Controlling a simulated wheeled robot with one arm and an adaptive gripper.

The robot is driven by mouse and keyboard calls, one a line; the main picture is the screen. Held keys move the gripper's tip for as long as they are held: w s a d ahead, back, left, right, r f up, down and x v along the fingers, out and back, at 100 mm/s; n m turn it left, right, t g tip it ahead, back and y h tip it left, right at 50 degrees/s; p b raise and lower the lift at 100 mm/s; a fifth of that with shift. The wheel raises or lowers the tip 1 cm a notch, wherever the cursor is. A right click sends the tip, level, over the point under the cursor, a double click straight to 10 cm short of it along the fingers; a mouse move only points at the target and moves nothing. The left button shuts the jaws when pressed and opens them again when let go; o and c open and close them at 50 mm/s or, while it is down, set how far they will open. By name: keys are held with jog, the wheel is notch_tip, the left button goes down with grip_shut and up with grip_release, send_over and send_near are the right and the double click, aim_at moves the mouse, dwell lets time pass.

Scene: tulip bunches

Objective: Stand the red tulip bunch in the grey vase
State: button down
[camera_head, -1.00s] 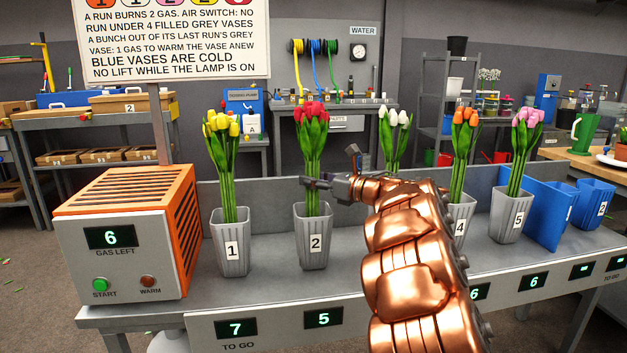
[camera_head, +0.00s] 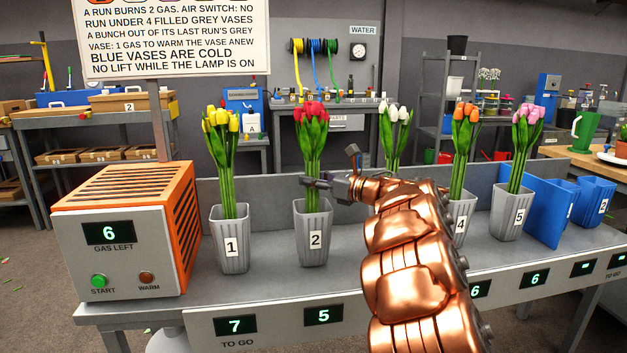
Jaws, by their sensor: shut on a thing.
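The red tulip bunch (camera_head: 313,113) stands upright with its stems in grey vase 2 (camera_head: 314,245). My gripper (camera_head: 312,182) is at the stems just above the vase rim, shut on the red tulip bunch. The copper arm comes in from the lower right and hides grey vase 3. The stems' lower ends are hidden inside vase 2.
Yellow tulips (camera_head: 222,122) stand in vase 1, orange ones (camera_head: 466,112) in vase 4, pink ones (camera_head: 528,118) in vase 5; white ones (camera_head: 393,112) show behind my arm. An orange machine (camera_head: 125,230) reads 6 gas left, its lamps looking unlit. Blue vases (camera_head: 597,200) stand right.

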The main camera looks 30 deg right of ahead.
jog(key=shift+f+b, duration=0.3)
jog(key=shift+b, duration=0.1)
grip_release()
dwell(0.5)
dwell(0.6)
jog(key=v, duration=1.2)
dwell(0.4)
